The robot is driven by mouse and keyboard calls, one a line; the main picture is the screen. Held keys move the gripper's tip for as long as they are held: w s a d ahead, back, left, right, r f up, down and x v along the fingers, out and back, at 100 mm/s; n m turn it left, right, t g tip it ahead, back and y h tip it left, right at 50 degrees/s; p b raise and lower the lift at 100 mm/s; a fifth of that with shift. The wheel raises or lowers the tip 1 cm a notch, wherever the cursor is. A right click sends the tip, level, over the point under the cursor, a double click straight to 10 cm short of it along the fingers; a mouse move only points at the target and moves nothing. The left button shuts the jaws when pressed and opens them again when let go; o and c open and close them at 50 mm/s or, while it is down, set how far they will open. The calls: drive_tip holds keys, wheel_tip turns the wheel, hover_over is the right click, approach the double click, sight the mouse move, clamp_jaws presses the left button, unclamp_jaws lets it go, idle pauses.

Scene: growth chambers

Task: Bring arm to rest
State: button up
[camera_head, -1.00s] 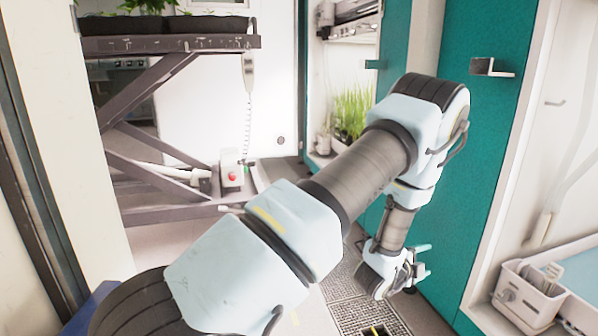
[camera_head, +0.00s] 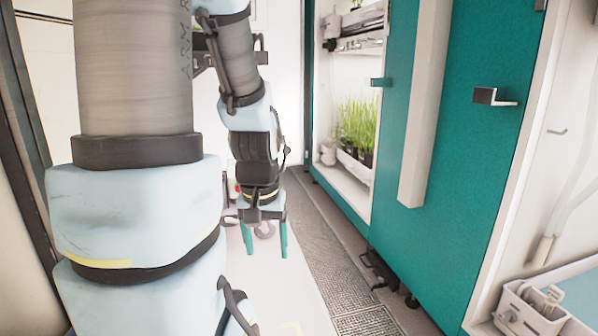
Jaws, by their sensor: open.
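My gripper (camera_head: 264,250) hangs at the end of my arm, left of the picture's middle, with its teal fingers pointing down. The fingers are apart, and I see nothing between them but the pale floor beyond. My arm's large links fill the left of the view, upright and close to the camera. The arm hides much of what stands at the back left.
Teal chamber doors (camera_head: 470,150) with a handle (camera_head: 493,97) line the right side. An open chamber holds green seedlings (camera_head: 356,125). A drain grate (camera_head: 345,285) runs along the floor. A white caddy (camera_head: 530,308) is at lower right. The floor ahead is partly clear.

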wheel_tip(320, 180, up, 38)
drive_tip(key=p, duration=3.8)
drive_tip(key=shift+s+a+r, duration=0.15)
drive_tip(key=shift+s, duration=0.1)
